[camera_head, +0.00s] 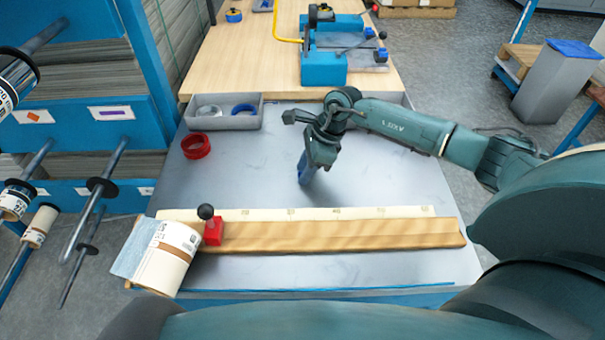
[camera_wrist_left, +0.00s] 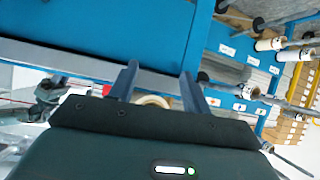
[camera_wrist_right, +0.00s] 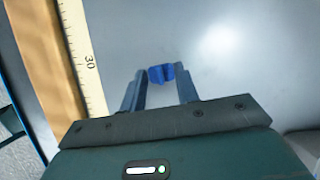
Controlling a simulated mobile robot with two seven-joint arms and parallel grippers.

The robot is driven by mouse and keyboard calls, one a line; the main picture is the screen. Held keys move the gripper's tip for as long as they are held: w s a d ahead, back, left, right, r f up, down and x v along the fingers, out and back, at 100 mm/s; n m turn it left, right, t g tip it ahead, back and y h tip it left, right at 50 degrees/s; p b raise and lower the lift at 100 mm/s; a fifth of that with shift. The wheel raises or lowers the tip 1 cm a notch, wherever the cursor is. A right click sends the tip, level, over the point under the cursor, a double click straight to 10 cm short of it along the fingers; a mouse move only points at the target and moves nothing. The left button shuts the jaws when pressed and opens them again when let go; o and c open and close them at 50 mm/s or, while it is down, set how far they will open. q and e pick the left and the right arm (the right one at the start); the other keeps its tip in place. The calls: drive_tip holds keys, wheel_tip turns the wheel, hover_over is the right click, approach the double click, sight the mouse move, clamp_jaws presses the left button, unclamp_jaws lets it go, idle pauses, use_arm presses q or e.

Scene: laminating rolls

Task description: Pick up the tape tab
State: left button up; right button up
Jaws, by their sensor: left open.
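A small blue piece, which looks like the tape tab (camera_wrist_right: 161,74), is between the fingertips of my right gripper in the right wrist view. My right gripper (camera_wrist_right: 160,80) appears closed on it, with a finger against each side. In the head view my right gripper (camera_head: 305,178) points down over the grey tabletop, behind the wooden ruler bar; the tab cannot be made out clearly there. My left gripper (camera_wrist_left: 158,72) is open and empty in the left wrist view, facing blue shelving. It is out of the head view.
A wooden bar (camera_head: 340,234) with a ruler strip lies across the table front, with a red slider (camera_head: 213,234) and a film roll (camera_head: 165,260) at its left. A red tape ring (camera_head: 196,146) and a grey tray (camera_head: 214,122) stand at back left. The right tabletop is clear.

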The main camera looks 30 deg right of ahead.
drive_tip(key=shift+c, duration=0.4)
clamp_jaws()
drive_tip(key=shift+r, duration=0.1)
